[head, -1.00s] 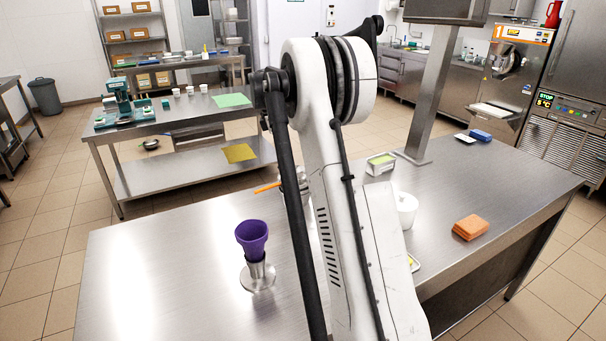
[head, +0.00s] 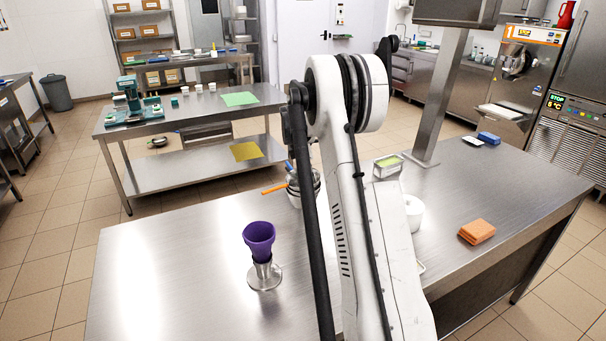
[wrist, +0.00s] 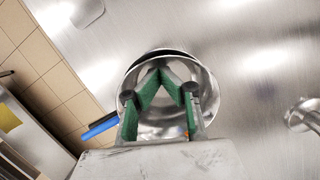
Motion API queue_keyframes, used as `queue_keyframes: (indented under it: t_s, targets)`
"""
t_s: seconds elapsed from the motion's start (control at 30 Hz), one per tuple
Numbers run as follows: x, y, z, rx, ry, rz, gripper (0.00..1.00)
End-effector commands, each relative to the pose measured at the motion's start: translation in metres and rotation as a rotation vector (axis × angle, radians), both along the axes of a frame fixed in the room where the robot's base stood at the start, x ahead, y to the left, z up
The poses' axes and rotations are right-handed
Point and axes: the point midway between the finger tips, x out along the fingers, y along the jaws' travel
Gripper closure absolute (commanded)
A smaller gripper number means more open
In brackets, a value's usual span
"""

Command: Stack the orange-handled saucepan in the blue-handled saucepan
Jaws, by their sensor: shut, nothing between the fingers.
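In the wrist view my gripper (wrist: 163,74) is shut, its green-padded fingers meeting at the tips with nothing between them. It is over a round metal saucepan opening, and more than one rim shows. The blue handle (wrist: 98,130) sticks out to the left there. In the head view the orange handle (head: 274,189) points left from metal pan walls (head: 294,199) beside my arm. A bit of blue shows just above it. My arm hides most of the pans, and I cannot tell how they sit in each other. My gripper is hidden in the head view.
The table's left part (head: 160,270) is clear.

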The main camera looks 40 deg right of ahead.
Motion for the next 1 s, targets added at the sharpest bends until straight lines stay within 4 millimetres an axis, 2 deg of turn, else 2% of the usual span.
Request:
queue_keyframes:
  t_s: [0.47,0.73,1.0]
  targets:
    - [-0.003,-0.005,0.000,0.000,0.000,0.000,1.00]
    - [-0.017,-0.022,-0.002,0.000,0.000,-0.001,1.00]
    - [-0.016,-0.022,0.000,0.000,0.000,0.000,1.00]
